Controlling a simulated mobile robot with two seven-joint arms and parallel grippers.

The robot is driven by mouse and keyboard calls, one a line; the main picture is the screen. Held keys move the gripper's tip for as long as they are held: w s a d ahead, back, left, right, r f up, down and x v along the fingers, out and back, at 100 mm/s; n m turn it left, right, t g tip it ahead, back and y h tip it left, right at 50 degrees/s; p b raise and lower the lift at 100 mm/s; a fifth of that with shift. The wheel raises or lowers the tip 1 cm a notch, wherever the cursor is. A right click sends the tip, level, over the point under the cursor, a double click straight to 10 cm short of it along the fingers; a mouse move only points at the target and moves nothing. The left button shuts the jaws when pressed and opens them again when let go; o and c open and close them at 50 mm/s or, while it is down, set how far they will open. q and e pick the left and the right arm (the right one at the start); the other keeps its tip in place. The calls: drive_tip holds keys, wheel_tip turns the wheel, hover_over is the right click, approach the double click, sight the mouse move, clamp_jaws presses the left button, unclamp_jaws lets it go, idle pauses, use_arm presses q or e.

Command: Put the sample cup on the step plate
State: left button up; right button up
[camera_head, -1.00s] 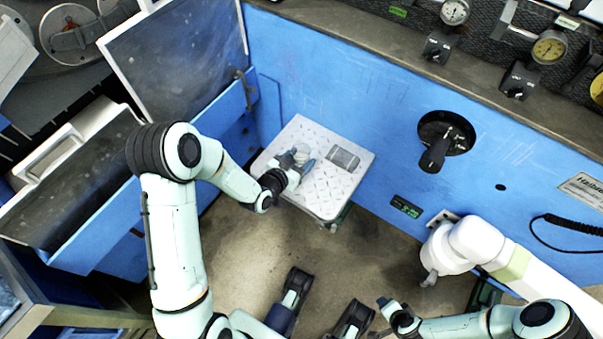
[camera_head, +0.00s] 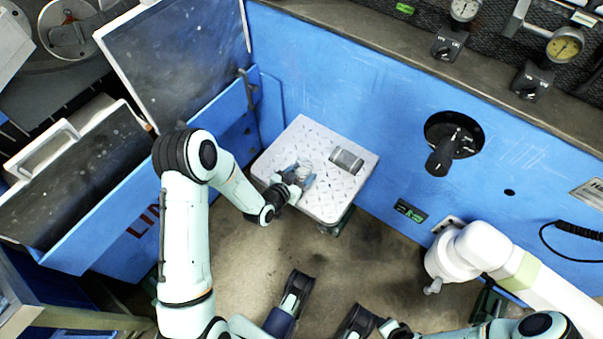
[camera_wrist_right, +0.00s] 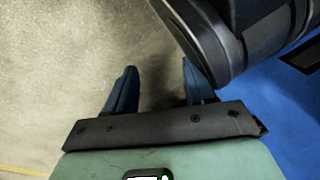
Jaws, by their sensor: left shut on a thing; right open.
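The step plate (camera_head: 325,207) is a light, tread-patterned square by the blue machine wall in the head view. My left gripper (camera_head: 304,176) is over the plate's left half, its fingers shut on a small pale cup (camera_head: 304,167), which I take as the sample cup. The cup is partly hidden between the fingers. I cannot tell whether its base touches the plate. My right gripper is open and empty in the right wrist view (camera_wrist_right: 155,90), pointing at the bare floor.
A grey cylindrical object (camera_head: 346,160) lies on the plate right of my left gripper. A black knob (camera_head: 443,158) sticks out of the blue wall. A white robot arm (camera_head: 480,248) stands at the right. The plate's front part is clear.

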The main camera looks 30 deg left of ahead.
use_arm(q)
drive_tip(key=shift+f, duration=0.1)
drive_tip(key=o, duration=1.2)
drive_tip(key=shift+c, duration=0.2)
use_arm(e)
drive_tip(key=shift+s+f, duration=0.15)
drive_tip(key=shift+s, duration=0.05)
